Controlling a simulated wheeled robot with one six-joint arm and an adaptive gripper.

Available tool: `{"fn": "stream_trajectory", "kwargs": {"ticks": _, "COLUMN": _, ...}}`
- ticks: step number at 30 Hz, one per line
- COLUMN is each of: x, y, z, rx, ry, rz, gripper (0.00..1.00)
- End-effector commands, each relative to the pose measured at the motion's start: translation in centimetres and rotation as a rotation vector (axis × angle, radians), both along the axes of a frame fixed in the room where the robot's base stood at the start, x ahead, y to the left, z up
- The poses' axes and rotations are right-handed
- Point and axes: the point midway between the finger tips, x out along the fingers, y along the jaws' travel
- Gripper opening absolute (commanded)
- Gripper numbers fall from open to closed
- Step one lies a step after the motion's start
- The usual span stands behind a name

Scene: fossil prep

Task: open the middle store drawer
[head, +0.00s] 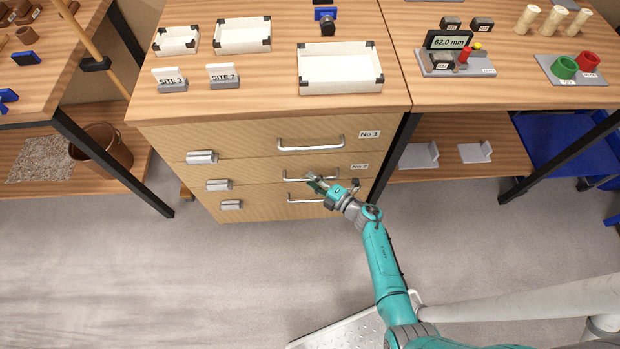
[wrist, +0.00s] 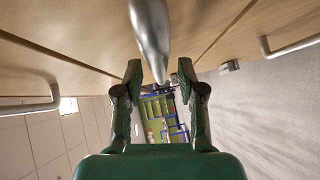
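The middle store drawer (head: 265,184), labelled No 2, looks closed, its front in line with the drawers above and below. Its metal bar handle (head: 296,178) is partly hidden by my gripper (head: 316,183), which is at the handle's right part. In the wrist view the handle (wrist: 150,32) runs down from the top edge, between the two fingers of my gripper (wrist: 159,76). The fingers stand apart with a visible gap on each side of the bar. I cannot tell whether either finger touches it.
The No 1 drawer handle (head: 310,144) is above and the bottom drawer handle (head: 303,198) close below. Silver holders (head: 217,185) jut from the drawer fronts at left. White trays (head: 340,68) stand on the cabinet top. Floor (head: 180,270) in front is clear at left.

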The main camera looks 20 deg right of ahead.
Motion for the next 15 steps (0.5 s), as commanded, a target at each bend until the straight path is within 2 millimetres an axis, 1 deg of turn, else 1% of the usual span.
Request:
{"fn": "stream_trajectory", "kwargs": {"ticks": 1, "x": 0.47, "y": 0.31, "z": -0.07, "rx": 0.000, "ry": 0.001, "rz": 0.002, "gripper": 0.39}}
{"fn": "stream_trajectory", "kwargs": {"ticks": 5, "x": 1.17, "y": 0.62, "z": -0.17, "rx": 0.001, "ry": 0.000, "rz": 0.000, "gripper": 0.39}}
{"fn": "stream_trajectory", "kwargs": {"ticks": 14, "x": 1.33, "y": 0.73, "z": -0.23, "rx": 0.001, "ry": 0.001, "rz": -0.001, "gripper": 0.39}}
{"fn": "stream_trajectory", "kwargs": {"ticks": 15, "x": 1.33, "y": 0.72, "z": -0.23, "rx": 0.001, "ry": 0.001, "rz": -0.001, "gripper": 0.37}}
